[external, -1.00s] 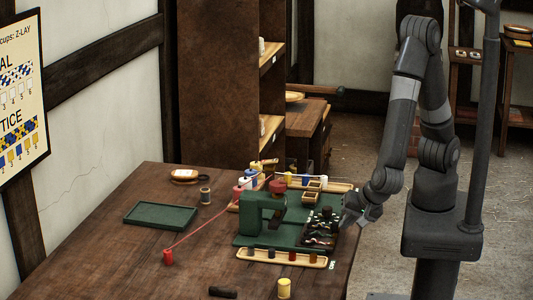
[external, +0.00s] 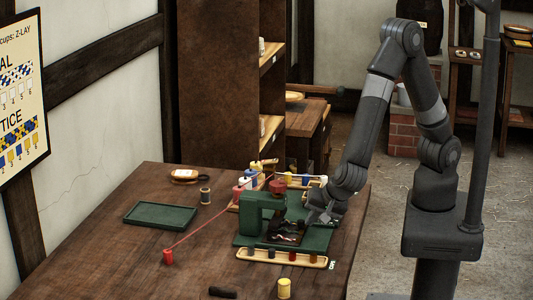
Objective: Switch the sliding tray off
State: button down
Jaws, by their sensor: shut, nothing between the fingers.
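The green machine (external: 254,213) stands on the wooden table with an upright arch on its base. The dark sliding tray (external: 284,239), with pale and reddish strands on it, lies on the base in and beside the arch's opening. My gripper (external: 316,217) is shut and empty, low over the right part of the green base, just right of the tray. My wrist hides part of the base and what lies behind it. I cannot tell whether the fingertips touch the tray.
A wooden strip with several coloured pegs (external: 258,256) lies in front of the machine. A red weight (external: 168,257) ends a red cord. A green tray (external: 160,215) and a spool (external: 205,196) lie to the left. A yellow cup (external: 284,288) stands at the front.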

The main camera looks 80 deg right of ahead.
jog(key=shift+w, duration=0.15)
jog(key=s, duration=0.4)
jog(key=shift+s+d+r, duration=0.15)
jog(key=shift+s+d, duration=0.15)
jog(key=v, duration=0.9)
jog(key=shift+r, duration=0.25)
jog(key=shift+a, duration=0.15)
